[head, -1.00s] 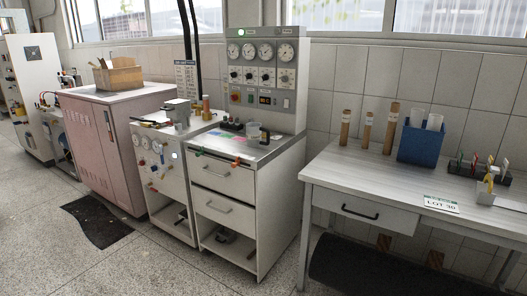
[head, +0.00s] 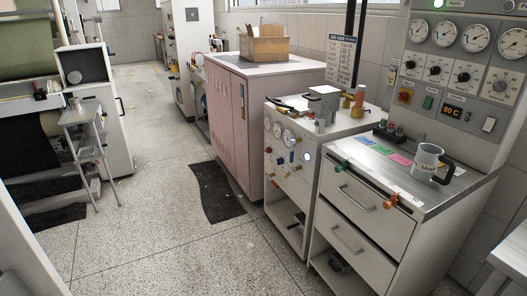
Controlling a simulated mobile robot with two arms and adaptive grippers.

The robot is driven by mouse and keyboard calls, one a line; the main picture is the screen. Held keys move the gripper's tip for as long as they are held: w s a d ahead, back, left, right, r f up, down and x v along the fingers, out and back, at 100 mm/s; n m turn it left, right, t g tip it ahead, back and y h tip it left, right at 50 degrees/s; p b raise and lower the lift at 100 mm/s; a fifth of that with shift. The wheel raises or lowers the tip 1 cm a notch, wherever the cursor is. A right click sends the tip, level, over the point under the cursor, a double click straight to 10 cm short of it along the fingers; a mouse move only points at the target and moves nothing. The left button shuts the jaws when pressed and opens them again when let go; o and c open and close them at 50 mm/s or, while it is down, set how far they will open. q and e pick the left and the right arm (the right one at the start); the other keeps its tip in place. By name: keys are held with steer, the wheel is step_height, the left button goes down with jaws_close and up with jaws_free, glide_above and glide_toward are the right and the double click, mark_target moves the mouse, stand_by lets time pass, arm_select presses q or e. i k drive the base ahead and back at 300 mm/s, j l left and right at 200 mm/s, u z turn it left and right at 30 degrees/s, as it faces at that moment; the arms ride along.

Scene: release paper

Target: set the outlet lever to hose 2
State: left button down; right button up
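No part is legibly marked as the outlet lever or hose 2. A low white unit (head: 279,181) has gauges (head: 279,132) and several small red and blue fittings on its front. On its top are a grey box (head: 323,101), a dark handle-like part (head: 284,106) and brass fittings (head: 357,101). Which hose any handle points to is too small to tell. Neither of my grippers is in view.
A pink cabinet (head: 228,121) carries a cardboard box (head: 264,44). A mug (head: 425,163) stands on the cabinet top, under a gauge panel (head: 461,77). A dark floor mat (head: 215,190) lies before the pink cabinet. A metal step stand (head: 87,140) is at left. Floor between is clear.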

mark_target(293, 170)
steer(key=i+z, duration=0.2)
steer(key=i, duration=0.15)
steer(key=i+j+z, duration=0.15)
steer(key=i, duration=0.25)
steer(key=i+j+z, duration=0.2)
steer(key=i, duration=0.15)
steer(key=i+j+z, duration=0.75)
steer(key=i+j, duration=0.05)
steer(key=i, duration=0.1)
